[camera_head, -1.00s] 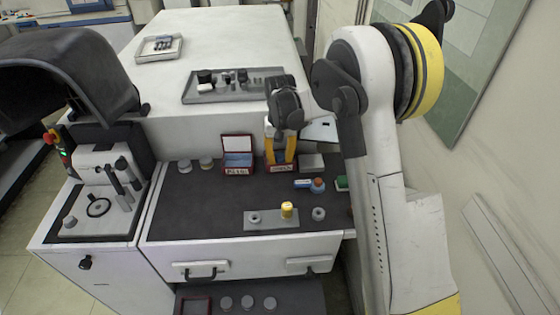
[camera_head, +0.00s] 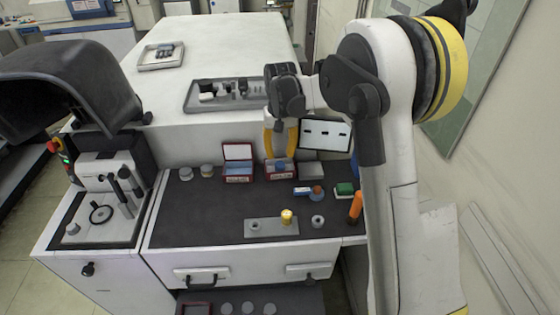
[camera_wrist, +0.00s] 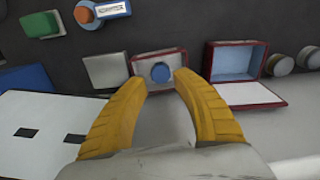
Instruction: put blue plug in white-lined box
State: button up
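The blue plug (camera_wrist: 160,72) stands inside the red-rimmed box with a pale lining (camera_wrist: 142,66), seen in the wrist view. That box also shows in the head view (camera_head: 281,175), at the back of the dark bench top. My gripper (camera_wrist: 157,80) is open, its two yellow fingers spread apart on the near side of the plug, with a gap around it. In the head view my gripper (camera_head: 281,155) hangs over the back of this box. Whether the fingertips clear the rim is hard to tell.
A second red box with blue lining (camera_wrist: 235,62) and raised lid stands beside it. A white slotted panel (camera_head: 325,134) is behind on the other side. A grey block (camera_head: 312,171), a green block (camera_head: 344,189) and an orange handle (camera_head: 355,207) lie right.

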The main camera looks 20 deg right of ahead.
aim_at(280, 165)
jog(key=s+r+t+p, duration=0.1)
jog(key=s+r+t, duration=0.2)
jog(key=s+r, duration=1.15)
jog(key=s+n+t, duration=0.1)
jog(key=s+t, duration=0.3)
jog(key=s, duration=1)
jog(key=shift+s+f, duration=0.15)
jog(key=shift+f, duration=0.3)
notch_tip(280, 165, down, 6)
jog(key=b, duration=0.5)
jog(key=shift+b, duration=0.4)
